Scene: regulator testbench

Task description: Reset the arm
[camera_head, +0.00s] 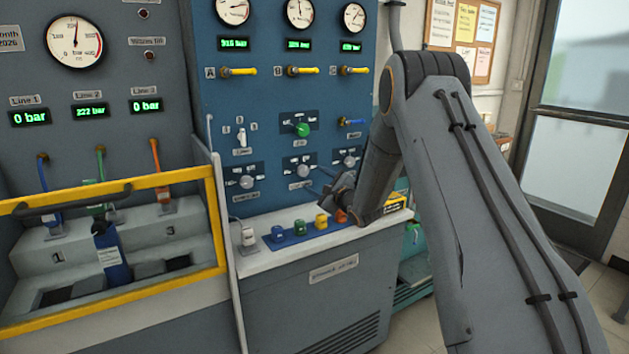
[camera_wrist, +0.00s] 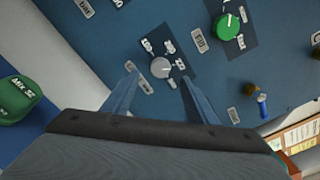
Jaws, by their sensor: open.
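My gripper (camera_head: 334,190) is in front of the blue regulator panel (camera_head: 285,95), above the bench ledge, with my arm folded down from the upper right. In the wrist view, its two blue-grey fingers (camera_wrist: 160,82) are spread apart with nothing held. A grey selector knob (camera_wrist: 160,67) shows between the fingertips, on the panel beyond them. I cannot tell how far it is from the fingers. A green knob (camera_wrist: 227,27) is up and right of it; it also shows in the head view (camera_head: 303,130).
Small coloured blocks (camera_head: 300,227) line the ledge below my gripper. A green block (camera_wrist: 18,100) is at the wrist view's left. Yellow valve levers (camera_head: 240,71) cross the panel above. A yellow-framed guard (camera_head: 120,285) stands left. Open floor and a door (camera_head: 575,180) are right.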

